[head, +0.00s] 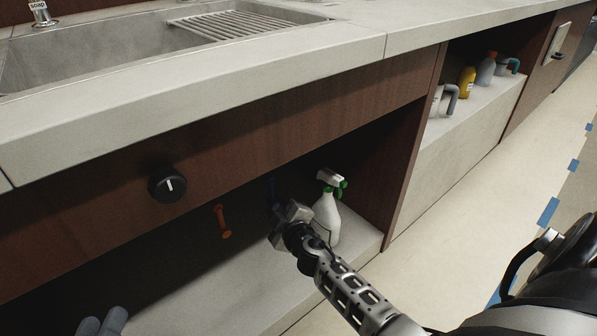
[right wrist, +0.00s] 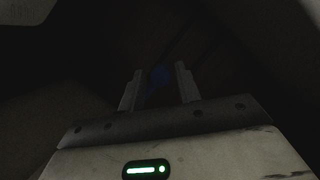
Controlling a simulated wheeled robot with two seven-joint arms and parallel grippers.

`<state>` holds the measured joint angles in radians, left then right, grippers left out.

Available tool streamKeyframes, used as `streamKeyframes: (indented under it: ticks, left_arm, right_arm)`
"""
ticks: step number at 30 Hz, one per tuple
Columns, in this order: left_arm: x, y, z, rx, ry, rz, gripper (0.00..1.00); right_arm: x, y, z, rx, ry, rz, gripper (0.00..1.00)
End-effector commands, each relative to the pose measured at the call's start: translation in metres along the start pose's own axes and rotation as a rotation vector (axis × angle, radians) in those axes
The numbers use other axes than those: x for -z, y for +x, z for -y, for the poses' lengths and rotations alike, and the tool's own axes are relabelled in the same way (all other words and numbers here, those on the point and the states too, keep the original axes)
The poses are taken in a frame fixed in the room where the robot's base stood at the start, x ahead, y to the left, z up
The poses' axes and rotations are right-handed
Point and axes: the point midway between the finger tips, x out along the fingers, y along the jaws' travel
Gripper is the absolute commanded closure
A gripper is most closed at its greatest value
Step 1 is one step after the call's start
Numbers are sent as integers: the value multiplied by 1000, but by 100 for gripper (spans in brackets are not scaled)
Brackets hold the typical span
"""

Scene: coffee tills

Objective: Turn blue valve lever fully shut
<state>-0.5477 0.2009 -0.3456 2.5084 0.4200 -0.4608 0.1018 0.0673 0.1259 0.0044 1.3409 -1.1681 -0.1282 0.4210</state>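The blue valve lever (head: 272,190) hangs in the dark open space under the sink counter. In the right wrist view the blue lever (right wrist: 158,76) shows dimly between the two fingers. My right gripper (head: 285,215) reaches into the cabinet right at the lever's lower end and hides part of it. Its fingers (right wrist: 158,88) stand apart, one on each side of the blue lever; contact cannot be made out. My left gripper is not in view.
An orange lever (head: 222,222) hangs left of the blue one. A white spray bottle (head: 327,212) with a green trigger stands close right of my gripper. A black knob (head: 168,184) is on the front panel. Grey rounded objects (head: 103,323) lie at lower left. Several bottles stand on the right shelf.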

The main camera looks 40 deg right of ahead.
Motion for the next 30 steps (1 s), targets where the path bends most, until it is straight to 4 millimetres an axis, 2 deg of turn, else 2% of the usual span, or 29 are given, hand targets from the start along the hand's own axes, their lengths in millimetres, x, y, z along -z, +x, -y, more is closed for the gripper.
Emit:
streamKeyframes:
  ticks: [1,3,14,20,24,30]
  left_arm:
    - [-1,0,1,-6,-6,-8,64]
    - [2,0,-1,-6,-6,-8,64]
    - [2,0,-1,-5,-4,-8,64]
    - [3,0,-2,-5,-3,-7,64]
    - [4,0,-2,-4,-3,-6,64]
    - [3,0,-2,-4,-3,-5,64]
  right_arm:
    - [2,10,0,-1,-1,-7,67]
    - [3,6,0,1,0,-7,84]
    - [4,5,2,7,-1,-12,86]
    - [-3,7,-7,6,0,-12,86]
    - [-9,9,-15,2,-1,-11,90]
    - [-9,10,-18,-1,1,-11,91]
